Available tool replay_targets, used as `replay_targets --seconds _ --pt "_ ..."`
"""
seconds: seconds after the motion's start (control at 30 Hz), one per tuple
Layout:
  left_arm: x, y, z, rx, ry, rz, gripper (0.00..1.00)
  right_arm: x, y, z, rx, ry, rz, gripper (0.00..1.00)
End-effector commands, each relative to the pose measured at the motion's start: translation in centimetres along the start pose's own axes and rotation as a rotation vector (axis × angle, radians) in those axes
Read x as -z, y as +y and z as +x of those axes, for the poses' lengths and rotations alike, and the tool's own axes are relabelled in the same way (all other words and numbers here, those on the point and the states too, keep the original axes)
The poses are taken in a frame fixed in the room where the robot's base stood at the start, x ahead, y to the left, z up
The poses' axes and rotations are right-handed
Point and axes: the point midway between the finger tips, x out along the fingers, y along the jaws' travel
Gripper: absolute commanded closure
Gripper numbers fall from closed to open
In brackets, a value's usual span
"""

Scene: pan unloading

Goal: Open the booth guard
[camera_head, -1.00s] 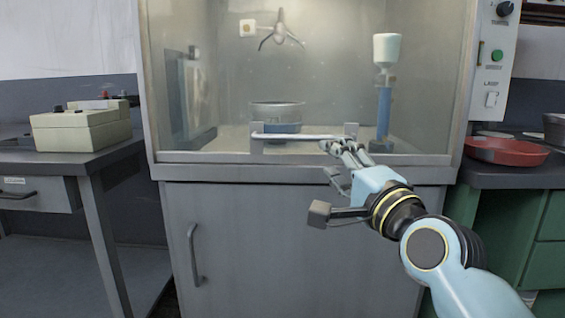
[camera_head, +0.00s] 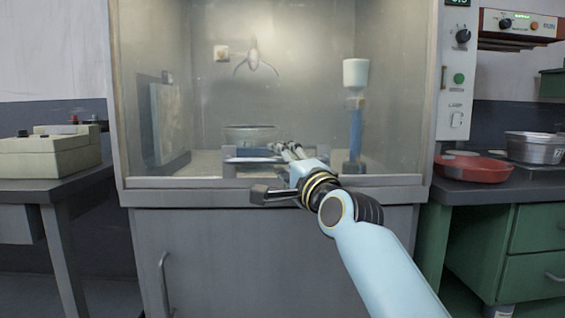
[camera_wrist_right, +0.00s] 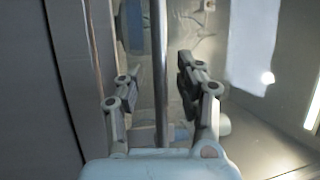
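The booth guard (camera_head: 205,115) is a clear glass pane on the front of the grey booth, down at the sill. Its horizontal handle bar (camera_head: 245,160) sits low on the pane, between two grey brackets. My right gripper (camera_head: 284,149) is at the right part of the handle, partly covering it. In the right wrist view the bar (camera_wrist_right: 160,70) runs between the two spread fingers of the right gripper (camera_wrist_right: 157,82), with gaps on both sides. My left gripper is not in view.
Behind the glass are a round pan (camera_head: 250,133), a blue stand with a white top (camera_head: 355,75) and a wall hook (camera_head: 255,62). A red pan (camera_head: 475,170) and metal pot (camera_head: 535,148) stand on the right counter. A beige device (camera_head: 45,155) sits at left.

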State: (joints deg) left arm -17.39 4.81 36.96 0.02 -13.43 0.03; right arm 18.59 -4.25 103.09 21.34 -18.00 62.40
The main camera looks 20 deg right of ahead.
Motion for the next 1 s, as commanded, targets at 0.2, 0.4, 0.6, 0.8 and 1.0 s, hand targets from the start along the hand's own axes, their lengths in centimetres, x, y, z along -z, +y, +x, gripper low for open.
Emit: replay_targets --seconds 0.2,0.4,0.6,0.8,1.0 --pt "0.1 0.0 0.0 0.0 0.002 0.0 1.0 0.0 0.0 0.0 0.0 0.0 0.0 0.87" --pt "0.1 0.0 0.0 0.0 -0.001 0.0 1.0 0.0 0.0 0.0 0.0 0.0 0.0 1.0" --pt "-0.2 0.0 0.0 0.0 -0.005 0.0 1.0 0.0 0.1 -0.1 -0.002 0.0 -0.001 1.0" --pt "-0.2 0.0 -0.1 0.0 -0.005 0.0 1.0 0.0 0.0 -0.1 -0.003 0.0 -0.002 1.0" --pt "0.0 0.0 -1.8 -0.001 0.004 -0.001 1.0 0.2 -2.0 0.3 0.001 0.0 -0.003 1.0"
